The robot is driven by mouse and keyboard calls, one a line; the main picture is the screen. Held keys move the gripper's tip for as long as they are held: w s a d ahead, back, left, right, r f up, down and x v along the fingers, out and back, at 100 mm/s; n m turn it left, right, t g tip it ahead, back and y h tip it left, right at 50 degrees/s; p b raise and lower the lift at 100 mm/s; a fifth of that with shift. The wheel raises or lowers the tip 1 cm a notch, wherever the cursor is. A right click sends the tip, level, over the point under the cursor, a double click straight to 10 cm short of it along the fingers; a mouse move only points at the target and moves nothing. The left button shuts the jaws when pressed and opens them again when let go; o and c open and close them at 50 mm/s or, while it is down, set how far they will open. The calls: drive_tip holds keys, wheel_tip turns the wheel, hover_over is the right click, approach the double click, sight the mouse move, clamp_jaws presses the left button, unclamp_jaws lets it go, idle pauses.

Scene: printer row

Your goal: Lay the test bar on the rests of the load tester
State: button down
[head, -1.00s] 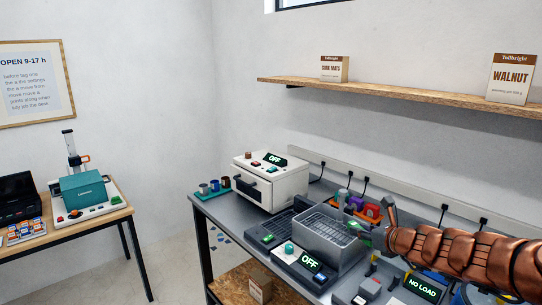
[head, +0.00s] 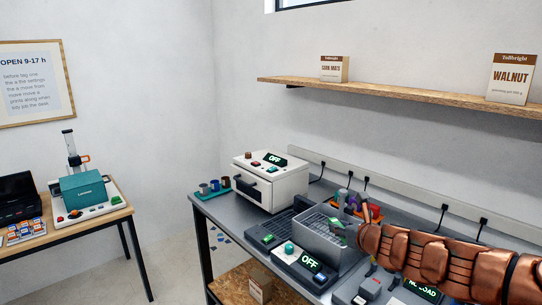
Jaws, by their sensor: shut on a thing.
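My copper-coloured arm reaches in from the right, and my gripper (head: 352,222) is at its left end, over the right side of a grey wire basket. The gripper is small in view and partly hidden by the arm. A small green piece (head: 338,224) shows at its tip, above the basket; it looks like the test bar, held clear of the bench. The load tester (head: 421,291) is at the front right, below my arm, with a display partly covered by the arm. Its rests cannot be made out.
Orange and purple items (head: 352,203) lie behind the basket. A wooden shelf (head: 400,88) runs above.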

drive_tip(key=shift+a+r, duration=0.3)
drive_tip(key=shift+a, duration=0.15)
drive_tip(key=shift+a, duration=0.1)
idle(0.4)
drive_tip(key=m+h, duration=0.1)
drive_tip(key=w+m+h, duration=0.1)
drive_tip(key=m+h, duration=0.1)
drive_tip(key=h, duration=0.1)
drive_tip(key=shift+w+a+m+t, duration=0.3)
drive_tip(key=shift+s+m+h, duration=0.25)
drive_tip(key=shift+m+h, duration=0.75)
drive_tip(key=shift+h, duration=0.1)
drive_tip(key=shift+m+h, duration=0.3)
drive_tip(key=shift+h, duration=0.1)
